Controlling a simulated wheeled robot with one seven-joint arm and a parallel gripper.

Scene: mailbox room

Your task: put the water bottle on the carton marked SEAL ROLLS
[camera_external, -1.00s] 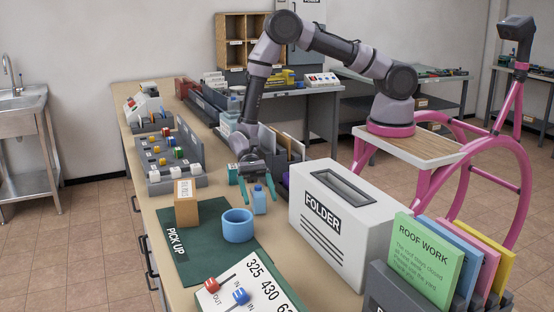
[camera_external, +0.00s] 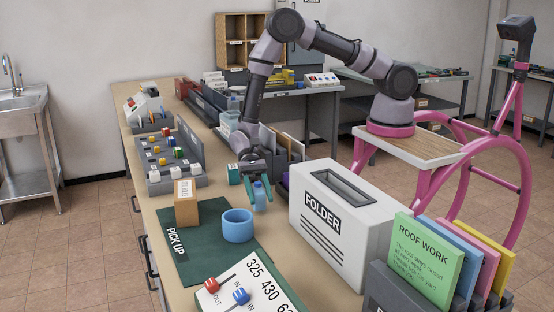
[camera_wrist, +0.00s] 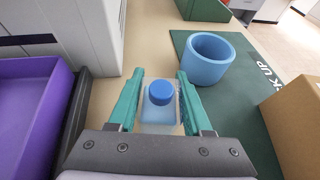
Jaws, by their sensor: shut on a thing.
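The small water bottle (camera_external: 259,196), pale blue with a blue cap, is between the fingers of my gripper (camera_external: 259,184). In the wrist view the bottle (camera_wrist: 160,112) stands upright between the teal fingertips of my gripper (camera_wrist: 160,78), which is shut on it. Whether its base touches the bench is hard to tell. The brown carton (camera_external: 187,211) with a white label stands left of the bottle on the green mat; its small lettering is hard to read. The carton's side also shows at the right edge of the wrist view (camera_wrist: 297,125).
A blue open cylinder (camera_external: 238,231) stands on the green mat (camera_external: 203,257) near the bottle and carton. The large white FOLDER box (camera_external: 330,221) stands right of my gripper. A dark rack with small blocks (camera_external: 176,182) lies behind the carton. The mat's left-front part is clear.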

